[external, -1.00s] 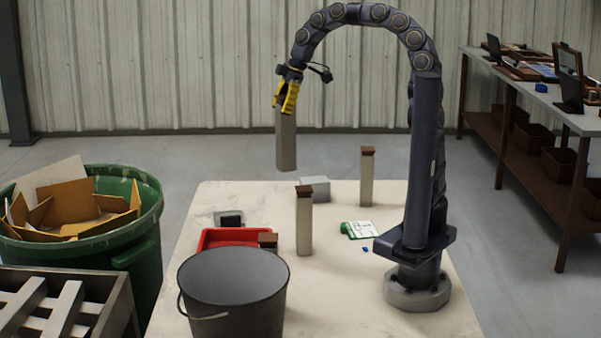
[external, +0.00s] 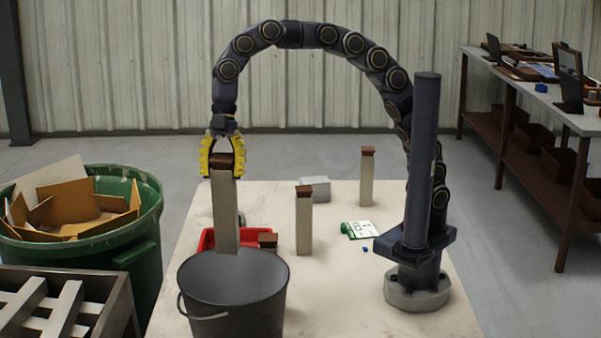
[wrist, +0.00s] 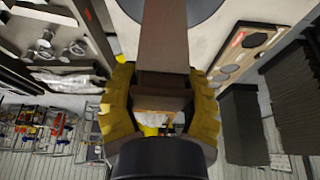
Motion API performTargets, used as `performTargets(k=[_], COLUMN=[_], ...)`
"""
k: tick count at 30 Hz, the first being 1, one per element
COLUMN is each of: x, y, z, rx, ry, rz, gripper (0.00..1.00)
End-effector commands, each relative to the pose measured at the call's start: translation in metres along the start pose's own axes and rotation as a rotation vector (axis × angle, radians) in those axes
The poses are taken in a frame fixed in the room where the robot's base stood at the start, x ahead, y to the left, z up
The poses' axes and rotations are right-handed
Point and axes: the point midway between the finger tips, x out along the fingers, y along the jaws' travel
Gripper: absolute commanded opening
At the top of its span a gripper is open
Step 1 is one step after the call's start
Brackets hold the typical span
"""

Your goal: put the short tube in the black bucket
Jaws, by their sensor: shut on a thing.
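My gripper (external: 222,165) is shut on a beige tube with a brown cap (external: 225,212), just below its capped top. The tube hangs nearly upright, and its lower end meets the bucket's far rim in the picture; I cannot tell whether it is above or behind it. The dark grey bucket (external: 232,278) stands at the table's front left, its inside visibly empty. In the wrist view the held tube (wrist: 163,40) runs up between the yellow fingers. Two other capped tubes stand upright, one mid-table (external: 304,222) and one farther back (external: 367,178). A low brown-capped piece (external: 267,240) shows behind the bucket.
A red tray (external: 208,238) lies behind the bucket, partly hidden. A green bin (external: 145,250) of cardboard and a slatted crate (external: 65,305) stand left.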

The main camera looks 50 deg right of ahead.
Motion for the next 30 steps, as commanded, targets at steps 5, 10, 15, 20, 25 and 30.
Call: performTargets(k=[5,10,15,20,25,30], x=[0.013,0.033,0.061,0.099,0.129,0.148], y=[-0.015,-0.014,-0.014,-0.014,-0.013,-0.014], z=[-0.032,-0.021,-0.009,0.006,0.019,0.027], rx=[-0.082,-0.076,-0.075,-0.074,-0.074,-0.074], ry=[0.003,0.001,0.003,0.001,0.001,0.0], rz=[-0.029,-0.029,-0.03,-0.032,-0.029,-0.031], gripper=[0.12,0.12,0.12,0.12,0.12,0.12])
